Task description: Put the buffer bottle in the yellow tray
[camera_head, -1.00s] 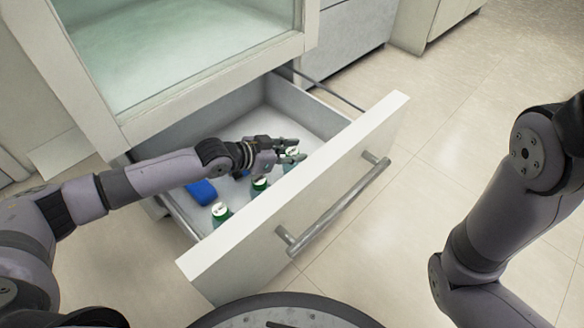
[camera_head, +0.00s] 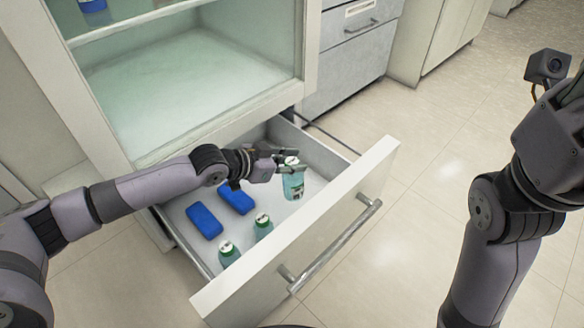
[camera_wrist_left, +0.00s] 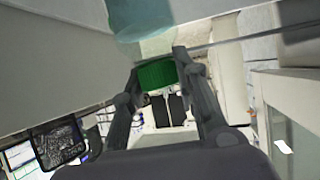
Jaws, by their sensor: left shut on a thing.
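The buffer bottle (camera_head: 293,183), pale teal and translucent with a light label, hangs upright from my left gripper (camera_head: 285,163). The gripper is shut around its top and holds it over the open drawer, near the front panel. In the left wrist view the bottle's green cap (camera_wrist_left: 158,75) sits between the two fingers, with the translucent body (camera_wrist_left: 140,18) beyond it. My right arm shows at the right, but its fingers are out of the picture. No yellow tray shows in either view.
The open drawer (camera_head: 310,196) also holds two similar green-capped bottles (camera_head: 263,226) (camera_head: 229,254) and two blue boxes (camera_head: 205,220) (camera_head: 237,198). A cabinet with glass-like shelves (camera_head: 190,75) stands behind it. The drawer handle (camera_head: 335,248) juts out in front. The floor at the right is clear.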

